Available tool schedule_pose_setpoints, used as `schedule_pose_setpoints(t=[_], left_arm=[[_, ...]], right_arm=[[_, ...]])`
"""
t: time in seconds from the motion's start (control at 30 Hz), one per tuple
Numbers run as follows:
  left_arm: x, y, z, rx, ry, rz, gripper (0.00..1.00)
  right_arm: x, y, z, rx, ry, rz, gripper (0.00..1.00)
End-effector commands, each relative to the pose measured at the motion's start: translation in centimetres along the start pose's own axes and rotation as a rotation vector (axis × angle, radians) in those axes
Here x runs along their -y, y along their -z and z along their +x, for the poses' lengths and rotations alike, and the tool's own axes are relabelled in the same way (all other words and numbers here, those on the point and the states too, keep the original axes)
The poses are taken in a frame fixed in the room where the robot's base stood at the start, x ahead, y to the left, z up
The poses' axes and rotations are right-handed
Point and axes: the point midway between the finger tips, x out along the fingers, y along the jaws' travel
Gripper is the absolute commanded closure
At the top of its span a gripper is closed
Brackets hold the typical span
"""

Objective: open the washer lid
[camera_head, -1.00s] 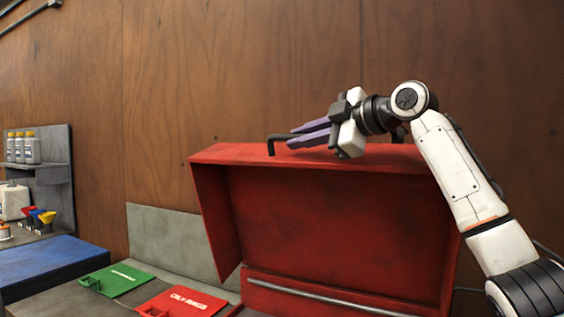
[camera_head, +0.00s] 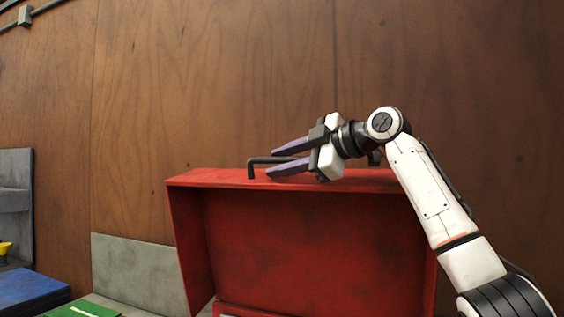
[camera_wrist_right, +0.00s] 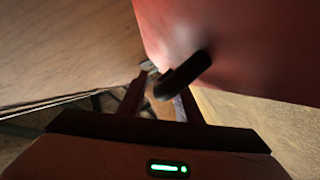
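The red washer lid (camera_head: 300,250) stands raised in the head view, its inner face towards me. A black bar handle (camera_head: 258,161) runs along its top edge, partly hidden by my right gripper. My right gripper (camera_head: 270,163) is at this handle, its two purple fingers apart with a gap between them. In the right wrist view, the black handle (camera_wrist_right: 183,74) crosses near the spread fingertips (camera_wrist_right: 165,85), beside the red lid surface (camera_wrist_right: 250,40). Whether the fingers touch the handle cannot be told. My left gripper is not in view.
A wooden wall (camera_head: 220,80) stands behind the lid. A grey panel (camera_head: 135,272) is left of it. A blue surface (camera_head: 28,288), a green lid (camera_head: 85,308) and part of a grey shelf unit (camera_head: 15,200) lie at the left.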

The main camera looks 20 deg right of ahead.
Motion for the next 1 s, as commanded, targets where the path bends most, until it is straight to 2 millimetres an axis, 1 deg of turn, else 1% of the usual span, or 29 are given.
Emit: schedule_pose_setpoints(t=[0.17, 0.27, 0.5, 0.6, 0.7, 0.83, 1.0], left_arm=[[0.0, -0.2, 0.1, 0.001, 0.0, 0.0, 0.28], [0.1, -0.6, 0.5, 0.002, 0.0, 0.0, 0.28], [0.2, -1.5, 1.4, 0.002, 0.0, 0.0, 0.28], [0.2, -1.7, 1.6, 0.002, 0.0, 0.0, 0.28], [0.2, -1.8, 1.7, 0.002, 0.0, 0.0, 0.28], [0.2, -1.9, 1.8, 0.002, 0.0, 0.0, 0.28], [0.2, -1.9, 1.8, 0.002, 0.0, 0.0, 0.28]], right_arm=[[-0.1, 0.0, -0.4, -0.002, -0.003, 0.0, 0.69], [0.0, -0.1, -1.6, -0.002, -0.004, -0.001, 0.69], [0.1, -0.1, -6.3, 0.0, -0.005, -0.002, 0.69], [0.1, -0.1, -8.1, 0.0, -0.004, -0.001, 0.69], [0.0, 0.0, -9.3, -0.001, -0.003, -0.001, 0.69], [0.0, 0.0, -10.2, 0.0, -0.001, 0.0, 0.69], [0.0, 0.0, -10.4, 0.0, 0.0, 0.0, 0.69]])
